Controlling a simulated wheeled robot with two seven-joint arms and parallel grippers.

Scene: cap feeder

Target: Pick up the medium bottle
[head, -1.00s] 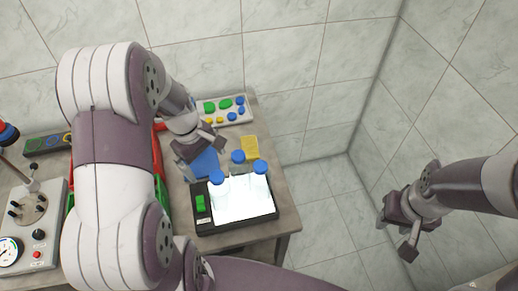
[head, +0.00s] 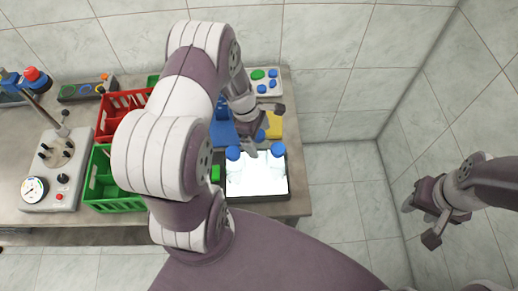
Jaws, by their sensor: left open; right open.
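Three bottles with blue caps stand at the lit white panel (head: 258,182): a left bottle (head: 233,153), a right bottle (head: 278,149) and a rear bottle (head: 260,135). Their pale bodies blend into the bright panel, so I cannot tell which is the medium one. My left gripper (head: 264,129) is open, just above the rear bottle, with its fingers on either side of that cap in the picture. I cannot tell whether it touches it. My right gripper (head: 420,222) is open and empty, out to the right, off the table.
A red crate (head: 118,107) and a green crate (head: 112,203) stand left of my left arm. A gauge device (head: 60,170) is farther left. Behind the bottles are a blue item (head: 222,132), a yellow pad (head: 274,124) and a tray of coloured caps (head: 266,76). Tiled walls close the back and right.

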